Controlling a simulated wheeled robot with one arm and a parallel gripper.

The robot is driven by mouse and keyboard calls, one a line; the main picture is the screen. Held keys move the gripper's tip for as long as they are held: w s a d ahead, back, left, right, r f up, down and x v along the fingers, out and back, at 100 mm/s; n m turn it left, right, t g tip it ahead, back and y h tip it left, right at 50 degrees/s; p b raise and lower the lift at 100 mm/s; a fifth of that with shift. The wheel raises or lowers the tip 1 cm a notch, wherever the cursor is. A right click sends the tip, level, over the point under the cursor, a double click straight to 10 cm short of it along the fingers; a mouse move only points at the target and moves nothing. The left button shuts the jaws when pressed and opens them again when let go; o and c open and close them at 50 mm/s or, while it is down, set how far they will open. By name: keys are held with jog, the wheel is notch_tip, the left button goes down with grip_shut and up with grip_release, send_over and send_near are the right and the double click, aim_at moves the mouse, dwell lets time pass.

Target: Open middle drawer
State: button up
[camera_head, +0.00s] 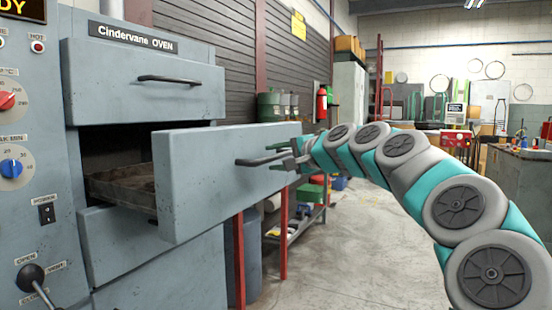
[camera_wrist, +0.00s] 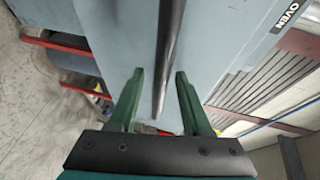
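The middle drawer (camera_head: 215,185) of the grey oven is pulled well out, with a dark tray-like interior (camera_head: 125,185) showing behind its front. Its dark bar handle (camera_head: 265,159) sticks out from the front. My gripper (camera_head: 296,158) is at the right end of this handle. In the wrist view, the green fingers of my gripper (camera_wrist: 159,74) are apart, with the handle bar (camera_wrist: 168,60) running between them. Gaps show on both sides of the bar, so the fingers do not appear closed on it. The drawer front (camera_wrist: 215,40) fills much of that view.
The upper drawer (camera_head: 140,85) is shut, and the lower drawer (camera_head: 140,240) sits below the open one. A control panel (camera_head: 28,150) with knobs and a lever is at the left. A red-legged shelf (camera_head: 290,228) stands behind the drawer.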

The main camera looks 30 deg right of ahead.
jog(key=v, duration=0.7)
jog(key=shift+s, duration=0.35)
jog(key=shift+s+d, duration=0.1)
dwell(0.4)
